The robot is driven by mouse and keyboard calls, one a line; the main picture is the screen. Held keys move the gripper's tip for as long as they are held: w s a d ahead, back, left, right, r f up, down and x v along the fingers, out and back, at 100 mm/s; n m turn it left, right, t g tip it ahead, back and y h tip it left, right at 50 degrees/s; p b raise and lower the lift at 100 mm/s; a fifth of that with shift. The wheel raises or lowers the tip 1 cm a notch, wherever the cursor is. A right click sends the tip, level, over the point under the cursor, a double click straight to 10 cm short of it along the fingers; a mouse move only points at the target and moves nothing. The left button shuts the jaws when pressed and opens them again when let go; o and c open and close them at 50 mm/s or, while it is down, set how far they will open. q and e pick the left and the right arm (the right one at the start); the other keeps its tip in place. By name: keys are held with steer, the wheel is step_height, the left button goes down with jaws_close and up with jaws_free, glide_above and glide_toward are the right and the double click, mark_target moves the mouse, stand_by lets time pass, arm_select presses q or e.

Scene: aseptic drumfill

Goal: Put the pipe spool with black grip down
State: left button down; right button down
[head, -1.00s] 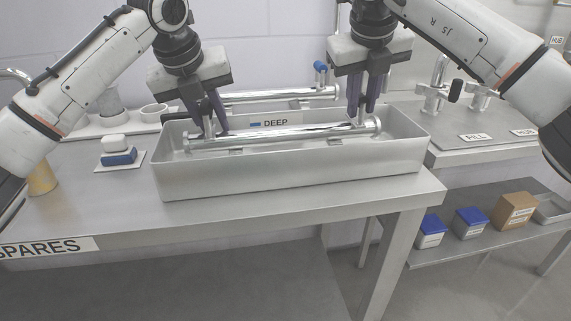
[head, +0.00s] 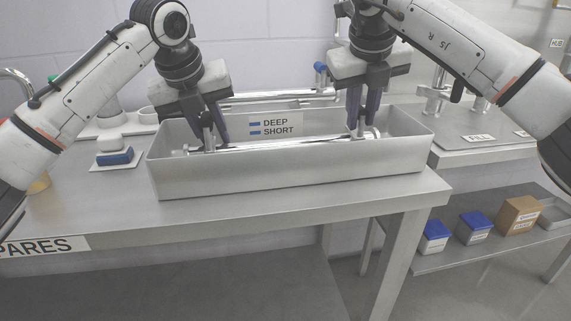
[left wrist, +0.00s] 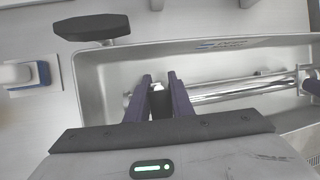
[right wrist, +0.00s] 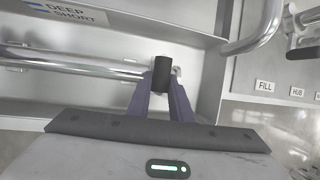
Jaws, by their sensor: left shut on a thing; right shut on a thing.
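The shiny pipe spool (head: 285,141) lies lengthwise inside the long metal tray (head: 290,172), low behind its front wall, which hides its underside. My left gripper (head: 210,140) is shut on the spool's left black grip, which shows between the fingers in the left wrist view (left wrist: 160,103). My right gripper (head: 359,128) is shut on the right black grip (right wrist: 162,72). Whether the spool touches the tray floor is hidden.
A sign reading DEEP and SHORT (head: 275,125) is at the tray's back wall. A second pipe (head: 275,97) with a blue-capped part (head: 320,68) lies behind. A blue and white block (head: 115,156) sits left of the tray. The table front (head: 260,205) is clear.

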arm_select(q)
steer(key=shift+d+r, duration=0.15)
steer(key=shift+d, duration=0.05)
arm_select(e)
steer(key=shift+f, duration=0.2)
arm_select(q)
steer(key=c, duration=1.9)
jaws_free()
arm_select(e)
steer(key=c, duration=1.9)
jaws_free()
steer(key=shift+f, duration=0.1)
steer(key=shift+c, duration=0.2)
arm_select(q)
steer(key=o, duration=0.3)
arm_select(e)
steer(key=o, duration=0.4)
steer(key=shift+c, duration=0.2)
arm_select(q)
steer(key=shift+o, duration=0.2)
steer(key=shift+a, duration=0.1)
steer(key=shift+f, duration=0.2)
steer(key=shift+s+r, duration=0.1)
